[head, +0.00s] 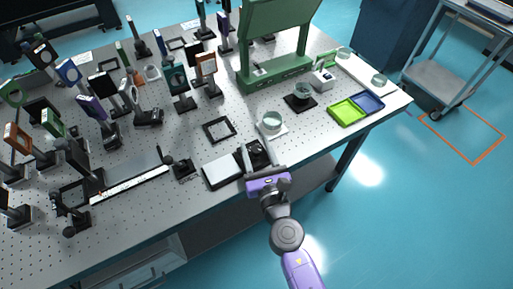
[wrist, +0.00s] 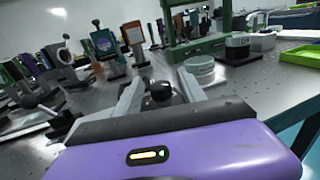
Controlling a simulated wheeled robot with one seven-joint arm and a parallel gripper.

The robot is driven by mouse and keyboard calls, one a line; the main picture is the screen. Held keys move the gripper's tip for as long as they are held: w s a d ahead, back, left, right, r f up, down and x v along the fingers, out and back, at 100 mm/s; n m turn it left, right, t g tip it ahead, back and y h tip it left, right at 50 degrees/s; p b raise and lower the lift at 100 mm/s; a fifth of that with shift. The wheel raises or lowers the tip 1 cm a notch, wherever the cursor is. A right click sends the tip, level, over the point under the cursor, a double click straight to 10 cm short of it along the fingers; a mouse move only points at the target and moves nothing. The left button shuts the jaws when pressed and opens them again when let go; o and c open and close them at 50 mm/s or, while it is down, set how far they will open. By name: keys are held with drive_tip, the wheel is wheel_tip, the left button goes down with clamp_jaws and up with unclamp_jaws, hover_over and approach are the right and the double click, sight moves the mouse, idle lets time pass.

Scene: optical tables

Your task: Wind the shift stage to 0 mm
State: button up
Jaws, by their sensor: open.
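My gripper (head: 256,156) is open at the front edge of the optical table, its two fingers pointing away over the tabletop. In the wrist view my gripper (wrist: 160,82) has a round black knob (wrist: 161,91) between its fingers, with a visible gap to each finger. The knob belongs to a small black device (head: 257,150), partly hidden by the fingers. A long rail with a white scale strip (head: 130,183) lies at the left, with black knobs near its ends. No label shows which one is the shift stage, and no reading is legible.
A white-topped flat box (head: 222,170) sits just left of my gripper. A round glass dish (head: 271,121) stands just beyond. Green (head: 347,112) and blue (head: 367,102) trays lie at the right. Many post-mounted optics crowd the left. A green frame (head: 275,50) stands at the back.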

clamp_jaws()
drive_tip(key=shift+n+g+y, duration=0.5)
drive_tip(key=shift+n+y, duration=0.2)
drive_tip(key=shift+y, duration=0.3)
